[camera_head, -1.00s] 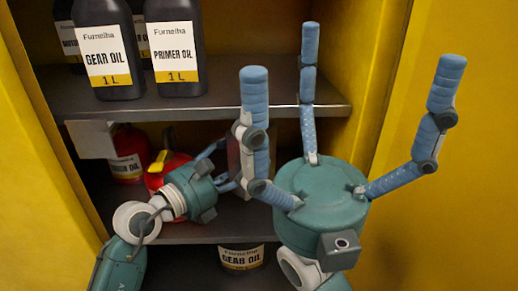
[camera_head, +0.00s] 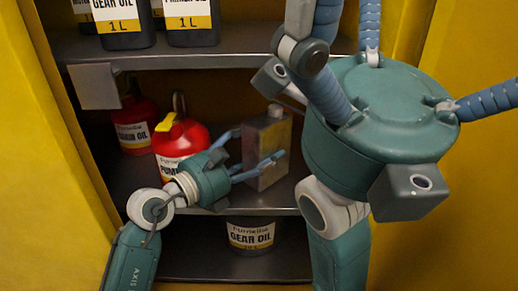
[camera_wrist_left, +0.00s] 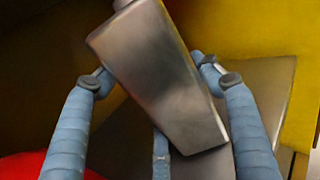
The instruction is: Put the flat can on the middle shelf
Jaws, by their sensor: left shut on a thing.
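The flat can (camera_head: 267,148) is a grey metal can with a short cap, upright in the head view near the right end of the middle shelf (camera_head: 292,192). My left gripper (camera_head: 255,158) is shut on it, with fingers on both sides of the body. I cannot tell whether the can's base touches the shelf. In the left wrist view the can (camera_wrist_left: 160,75) fills the space between the blue fingers. My right gripper (camera_head: 378,105) is open and empty, close to the head camera, its fingers spread and partly out of frame.
Red bottles (camera_head: 183,140) stand on the middle shelf left of the can. Gear oil (camera_head: 122,18) and primer oil bottles stand on the upper shelf (camera_head: 210,58). Another gear oil container (camera_head: 250,235) is below. Yellow cabinet walls flank both sides.

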